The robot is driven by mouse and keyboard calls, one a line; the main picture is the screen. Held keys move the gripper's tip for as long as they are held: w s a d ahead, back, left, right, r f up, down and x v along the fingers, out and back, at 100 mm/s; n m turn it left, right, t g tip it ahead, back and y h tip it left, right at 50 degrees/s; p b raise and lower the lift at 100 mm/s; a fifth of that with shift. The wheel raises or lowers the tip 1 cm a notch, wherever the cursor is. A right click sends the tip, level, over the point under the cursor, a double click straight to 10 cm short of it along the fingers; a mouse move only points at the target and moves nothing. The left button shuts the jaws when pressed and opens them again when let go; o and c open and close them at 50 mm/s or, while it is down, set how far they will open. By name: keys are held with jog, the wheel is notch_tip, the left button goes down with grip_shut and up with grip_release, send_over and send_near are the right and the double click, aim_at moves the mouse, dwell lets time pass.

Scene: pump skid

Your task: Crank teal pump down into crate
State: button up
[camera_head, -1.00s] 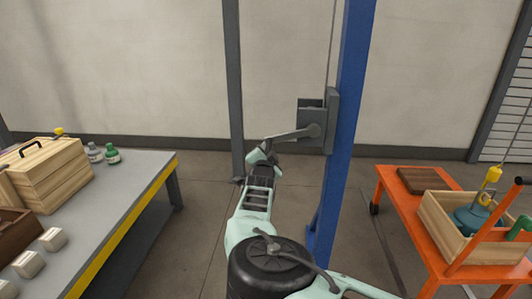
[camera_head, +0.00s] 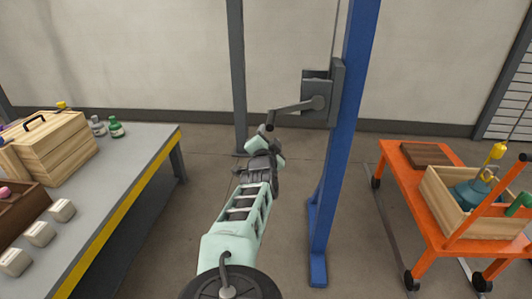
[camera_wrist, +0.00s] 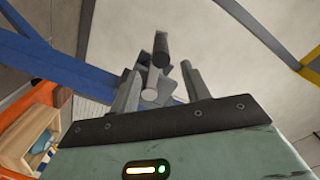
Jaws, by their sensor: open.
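The teal pump (camera_head: 470,194) sits low inside the wooden crate (camera_head: 437,200) on the orange cart at the right. A yellow hook block (camera_head: 498,151) is above it; whether the pump bears on the crate floor is hidden. The grey winch (camera_head: 322,92) is on the blue post, its crank arm (camera_head: 298,106) pointing left and slightly down. My gripper (camera_head: 265,138) is open just below the crank's outer end. In the wrist view the dark crank grip (camera_wrist: 161,49) lies ahead, between the lines of the open fingers (camera_wrist: 160,88), not clamped.
The blue post (camera_head: 345,130) stands close to the right of my arm. A grey workbench (camera_head: 120,165) with a wooden box (camera_head: 55,148) and bottles is at the left. Floor between bench and post is clear.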

jog(key=s, duration=0.8)
jog(key=shift+s+b, duration=0.2)
jog(key=shift+b, duration=0.1)
dwell(0.8)
jog(key=s+d+f+m+g+h, duration=0.1)
jog(key=d+f+m+g+h, duration=0.2)
jog(key=d+m, duration=0.5)
jog(key=d+f+m+g+h, duration=0.2)
jog(key=d+m+g+h, duration=0.1)
jog(key=d+m, duration=0.55)
jog(key=s+d+f+m+g, duration=0.3)
jog(key=s+d+m+g, duration=0.25)
jog(key=s+m, duration=0.4)
jog(key=s+a+r+m+g+y, duration=0.1)
jog(key=s+r+m+g+y, duration=0.1)
jog(key=s+r+m, duration=0.3)
jog(key=s+a+r+m+g+y, duration=0.1)
jog(key=s+r+m, duration=0.4)
jog(key=s+m, duration=0.7)
jog(key=s+a+r+m+g+y, duration=0.1)
jog(key=s+r+m+g+y, duration=0.2)
jog(key=s+m, duration=0.6)
jog(key=shift+s+a+r+m+y, duration=0.3)
jog(key=shift+r+m+y, duration=0.3)
jog(key=shift+r+m, duration=0.45)
